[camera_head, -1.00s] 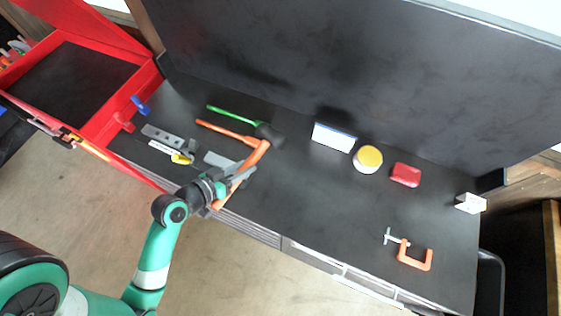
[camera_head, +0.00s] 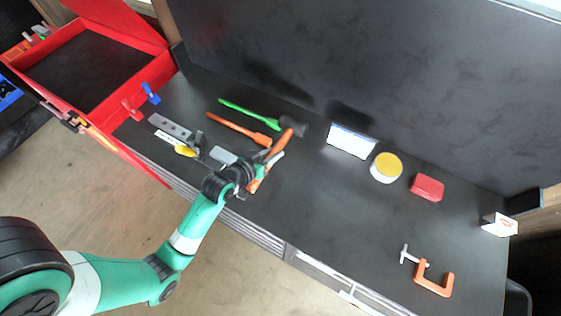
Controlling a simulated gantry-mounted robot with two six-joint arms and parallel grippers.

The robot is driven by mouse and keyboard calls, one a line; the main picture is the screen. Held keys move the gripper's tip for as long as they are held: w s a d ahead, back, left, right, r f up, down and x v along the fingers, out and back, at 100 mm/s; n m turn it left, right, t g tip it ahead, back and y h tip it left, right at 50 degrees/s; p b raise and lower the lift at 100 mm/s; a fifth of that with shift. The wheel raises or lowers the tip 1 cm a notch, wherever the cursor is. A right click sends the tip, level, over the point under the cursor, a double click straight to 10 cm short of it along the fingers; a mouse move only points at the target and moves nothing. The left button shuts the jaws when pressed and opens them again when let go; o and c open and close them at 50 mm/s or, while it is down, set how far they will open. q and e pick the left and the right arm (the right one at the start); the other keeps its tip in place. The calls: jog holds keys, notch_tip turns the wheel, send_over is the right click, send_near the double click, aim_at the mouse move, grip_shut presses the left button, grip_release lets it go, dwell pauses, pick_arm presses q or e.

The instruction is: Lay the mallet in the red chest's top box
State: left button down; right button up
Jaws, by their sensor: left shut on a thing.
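The mallet (camera_head: 279,145) has an orange handle and a dark head at its far end. My left gripper (camera_head: 262,172) is shut on its handle, near the lower end, over the dark worktop. I cannot tell how far the mallet is above the surface. The red chest (camera_head: 137,64) stands at the upper left with its lid open. Its top box (camera_head: 90,72) shows a bare, dark floor. My right gripper is not in view.
On the worktop (camera_head: 330,215), a green-handled tool (camera_head: 238,107), an orange tool (camera_head: 232,127) and grey tools (camera_head: 172,128) lie between mallet and chest. Blue (camera_head: 150,93) and red (camera_head: 132,110) clips stand beside the chest. An orange clamp (camera_head: 437,285) lies right.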

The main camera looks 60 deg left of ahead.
aim_at(279, 165)
pick_arm(q)
jog(key=shift+w+f, duration=1.05)
jog(key=shift+f, duration=0.1)
jog(key=f, duration=0.1)
jog(key=f+b, duration=0.1)
jog(key=f, duration=0.1)
jog(key=shift+w+d, duration=0.1)
jog(key=shift+w, duration=0.15)
jog(key=shift+f, duration=0.3)
jog(key=shift+f+b, duration=0.15)
jog(key=shift+b, duration=0.2)
jog(key=c, duration=0.6)
grip_release()
jog(key=shift+f, duration=0.1)
